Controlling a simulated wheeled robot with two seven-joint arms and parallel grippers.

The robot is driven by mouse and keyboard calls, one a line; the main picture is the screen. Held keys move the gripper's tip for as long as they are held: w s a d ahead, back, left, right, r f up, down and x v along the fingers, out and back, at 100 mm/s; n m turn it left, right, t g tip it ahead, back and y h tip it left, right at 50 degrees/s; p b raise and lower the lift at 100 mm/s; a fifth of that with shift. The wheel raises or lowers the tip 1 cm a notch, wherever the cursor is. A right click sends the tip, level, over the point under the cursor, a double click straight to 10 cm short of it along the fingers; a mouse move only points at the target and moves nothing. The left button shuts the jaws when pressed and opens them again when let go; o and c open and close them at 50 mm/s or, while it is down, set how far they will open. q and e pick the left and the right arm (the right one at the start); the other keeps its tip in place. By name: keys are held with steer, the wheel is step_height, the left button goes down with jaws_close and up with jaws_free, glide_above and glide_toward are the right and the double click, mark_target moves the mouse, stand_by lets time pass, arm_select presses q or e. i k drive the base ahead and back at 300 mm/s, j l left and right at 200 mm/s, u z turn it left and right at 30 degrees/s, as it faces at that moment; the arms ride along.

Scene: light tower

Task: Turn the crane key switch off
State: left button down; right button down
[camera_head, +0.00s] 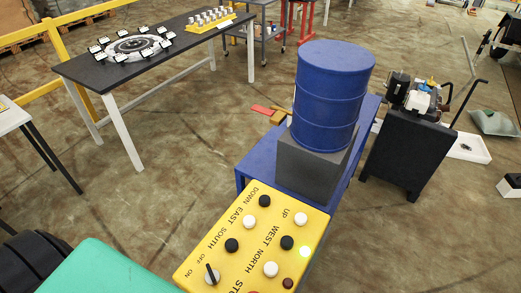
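A yellow crane control panel (240,240) lies tilted at the bottom centre in the head view. The crane key switch (212,276) is at its lower left corner: a pale round base with a black handle. The labels OFF and ON are printed beside it. The handle slants up and left; I cannot tell for sure which label it points at. Black and white buttons and direction labels cover the rest. Neither of my grippers is in view.
A blue drum (332,95) stands on a grey block (313,165) on a blue bench (260,160) behind the panel. A green surface (115,270) fills the lower left. A dark table (150,47) stands at the back left. A dark stand (408,150) is at right.

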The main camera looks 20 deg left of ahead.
mark_target(213, 278)
steer(key=u, duration=0.75)
steer(key=k+j, duration=0.05)
